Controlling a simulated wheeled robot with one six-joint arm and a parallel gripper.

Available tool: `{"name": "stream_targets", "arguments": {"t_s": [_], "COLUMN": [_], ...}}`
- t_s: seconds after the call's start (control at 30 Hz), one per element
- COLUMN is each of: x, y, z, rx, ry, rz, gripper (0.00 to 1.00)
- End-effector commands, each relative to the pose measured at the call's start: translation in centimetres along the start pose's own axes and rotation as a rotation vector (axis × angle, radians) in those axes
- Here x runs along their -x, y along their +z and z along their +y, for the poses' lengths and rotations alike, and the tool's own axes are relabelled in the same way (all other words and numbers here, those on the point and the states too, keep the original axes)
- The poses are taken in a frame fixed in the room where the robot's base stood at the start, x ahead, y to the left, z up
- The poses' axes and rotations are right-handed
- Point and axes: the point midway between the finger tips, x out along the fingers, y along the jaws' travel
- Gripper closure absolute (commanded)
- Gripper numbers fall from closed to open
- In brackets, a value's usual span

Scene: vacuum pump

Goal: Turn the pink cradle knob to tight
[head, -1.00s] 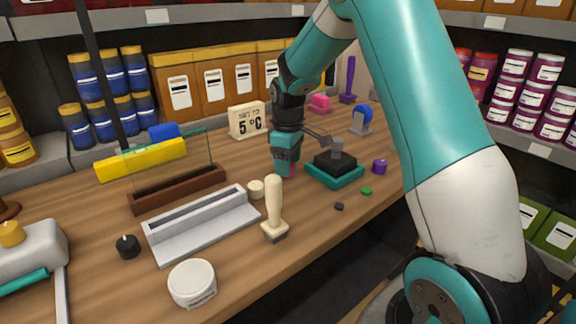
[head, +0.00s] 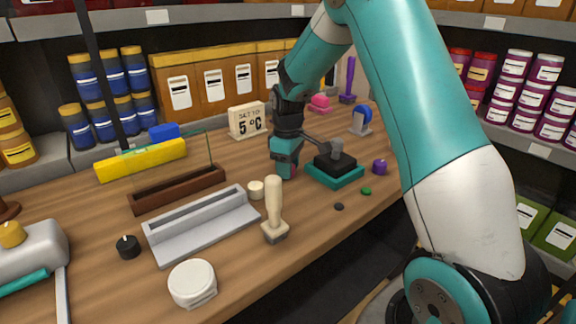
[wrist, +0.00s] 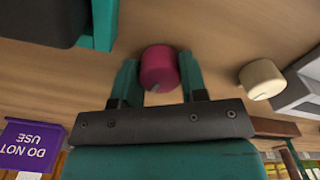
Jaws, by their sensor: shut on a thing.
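The pink knob (wrist: 159,66) shows in the wrist view as a short round cap between my two teal fingers, with a small mark on its near edge. My gripper (wrist: 156,72) is shut on it, one finger at each side. In the head view my gripper (head: 284,170) points down at the bench, left of a teal-based block, and hides nearly all of the knob. Which setting the knob stands at cannot be read.
The teal base with a black block and grey lever (head: 335,172) stands close right of my gripper. A cream knob (head: 256,190), a grey slotted cradle (head: 203,228) and a wooden-handled stamp (head: 274,212) stand in front and left.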

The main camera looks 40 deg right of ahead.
Motion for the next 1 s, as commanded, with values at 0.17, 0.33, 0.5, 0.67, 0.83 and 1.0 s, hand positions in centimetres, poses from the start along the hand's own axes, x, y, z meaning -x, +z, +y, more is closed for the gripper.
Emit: {"name": "stream_targets", "arguments": {"t_s": [0.17, 0.33, 0.5, 0.67, 0.83, 1.0], "x": [0.22, 0.27, 0.32, 0.29, 0.29, 0.3], "y": [-0.02, -0.02, -0.04, -0.05, -0.07, -0.07], "z": [0.06, 0.06, 0.09, 0.1, 0.13, 0.14], "rx": [-0.082, -0.213, -0.372, -0.525, -0.686, -0.848], "ry": [0.001, 0.001, 0.002, 0.002, 0.003, 0.003], "rz": [0.0, 0.0, 0.001, 0.002, 0.003, 0.004], "gripper": [0.84, 0.84, 0.84, 0.84, 0.84, 0.84]}}
